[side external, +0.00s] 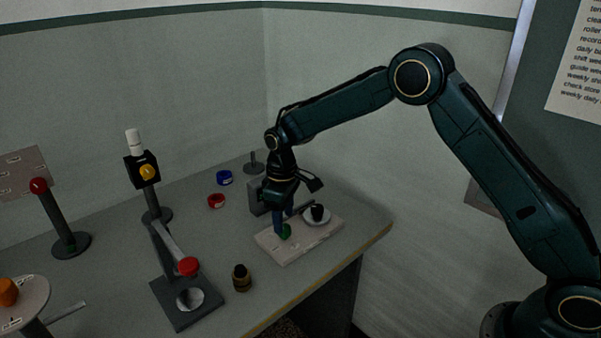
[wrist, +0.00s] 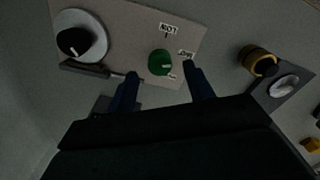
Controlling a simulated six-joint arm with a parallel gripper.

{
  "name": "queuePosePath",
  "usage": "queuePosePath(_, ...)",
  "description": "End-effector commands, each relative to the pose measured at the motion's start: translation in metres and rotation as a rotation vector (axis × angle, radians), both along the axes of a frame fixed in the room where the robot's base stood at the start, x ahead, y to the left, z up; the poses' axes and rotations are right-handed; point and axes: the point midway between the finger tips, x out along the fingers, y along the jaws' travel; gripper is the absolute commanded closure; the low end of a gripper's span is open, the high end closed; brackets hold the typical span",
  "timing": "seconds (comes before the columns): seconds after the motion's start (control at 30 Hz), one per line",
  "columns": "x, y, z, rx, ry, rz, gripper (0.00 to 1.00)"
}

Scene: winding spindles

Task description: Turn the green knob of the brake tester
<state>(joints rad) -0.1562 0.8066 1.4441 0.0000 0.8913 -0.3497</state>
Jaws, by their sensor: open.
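The green knob (wrist: 160,62) sits on the pale panel of the brake tester (wrist: 128,22) in the wrist view, with a light pointer line and small labels around it. In the side view the green knob (side external: 286,231) shows partly behind my fingers, on the flat pale plate (side external: 270,247). My gripper (wrist: 162,82) is open, with its two blue fingers pointing at the panel, one on each side of the knob's near edge. It also shows in the side view (side external: 283,229), reaching down at the knob. I cannot tell whether a finger touches it.
Red (side external: 216,201) and blue (side external: 224,177) rings lie behind.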

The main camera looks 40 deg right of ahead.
Motion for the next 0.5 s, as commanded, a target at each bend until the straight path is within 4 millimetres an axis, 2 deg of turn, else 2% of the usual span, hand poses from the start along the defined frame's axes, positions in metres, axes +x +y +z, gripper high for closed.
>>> queuePosePath(0.5, 0.001, 0.0, 0.086, 0.001, -0.004, 0.0, 0.48)
